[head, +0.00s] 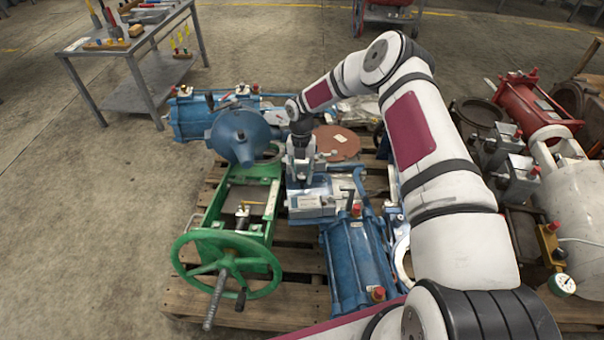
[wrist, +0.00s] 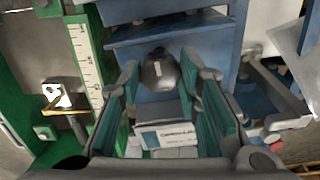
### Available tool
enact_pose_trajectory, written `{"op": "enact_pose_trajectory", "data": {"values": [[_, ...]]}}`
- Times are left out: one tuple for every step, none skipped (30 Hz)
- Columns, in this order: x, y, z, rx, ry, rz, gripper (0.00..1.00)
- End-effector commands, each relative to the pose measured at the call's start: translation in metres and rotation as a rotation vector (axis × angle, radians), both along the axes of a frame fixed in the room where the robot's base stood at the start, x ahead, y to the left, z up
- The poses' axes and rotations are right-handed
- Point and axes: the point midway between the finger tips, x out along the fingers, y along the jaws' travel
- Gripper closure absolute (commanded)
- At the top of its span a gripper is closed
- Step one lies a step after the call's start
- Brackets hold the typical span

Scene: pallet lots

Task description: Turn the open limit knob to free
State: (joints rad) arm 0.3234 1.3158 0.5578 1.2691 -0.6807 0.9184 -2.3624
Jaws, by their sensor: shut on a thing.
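The open limit knob (wrist: 160,71) is a dark grey rounded knob with a short white mark on top, the mark standing nearly upright in the wrist view. My gripper (wrist: 160,80) is around it, with the teal-padded fingers closed on its left and right sides. A white label plate (wrist: 168,136) sits just below the knob; its lettering seems to begin with "OPEN" but is too small to read fully. Any free marking is not legible. In the head view my gripper (head: 300,158) points down at the blue and grey actuator unit (head: 312,203), and the knob is hidden there.
A green frame with a handwheel (head: 228,262) stands left of the unit, with a scale strip (wrist: 86,60) close beside my fingers. A blue cylinder (head: 357,265) lies in front. Red and white equipment crowds the right. Open floor lies at left.

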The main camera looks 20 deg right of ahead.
Motion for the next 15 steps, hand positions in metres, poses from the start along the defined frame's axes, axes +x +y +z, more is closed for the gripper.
{"op": "enact_pose_trajectory", "data": {"values": [[-0.0006, -0.0003, -0.0009, -0.001, 0.001, 0.000, 0.97], [-0.0006, -0.0003, -0.0009, -0.001, 0.001, 0.000, 0.97], [-0.0006, -0.0003, -0.0009, -0.001, 0.001, 0.000, 0.97], [-0.0006, -0.0003, -0.0009, -0.001, 0.001, 0.000, 0.97], [-0.0006, -0.0003, -0.0009, -0.001, 0.001, 0.000, 0.97], [-0.0007, -0.0004, -0.0009, -0.001, 0.001, -0.001, 0.97], [-0.0007, -0.0004, -0.0009, -0.001, 0.001, -0.001, 0.97], [-0.0007, -0.0004, -0.0009, -0.001, 0.001, -0.001, 0.67], [-0.0007, -0.0004, -0.0009, -0.001, 0.001, -0.001, 0.58], [-0.0007, -0.0004, -0.0009, -0.001, 0.001, -0.001, 0.51], [-0.0006, -0.0004, -0.0008, -0.001, 0.001, -0.001, 0.49], [-0.0005, -0.0004, -0.0007, -0.001, 0.001, -0.001, 0.49], [-0.0005, -0.0004, -0.0006, -0.001, 0.001, -0.001, 0.49], [-0.0004, -0.0003, -0.0005, -0.001, 0.001, -0.001, 0.49], [-0.0003, -0.0003, -0.0005, -0.001, 0.000, -0.001, 0.49]]}}
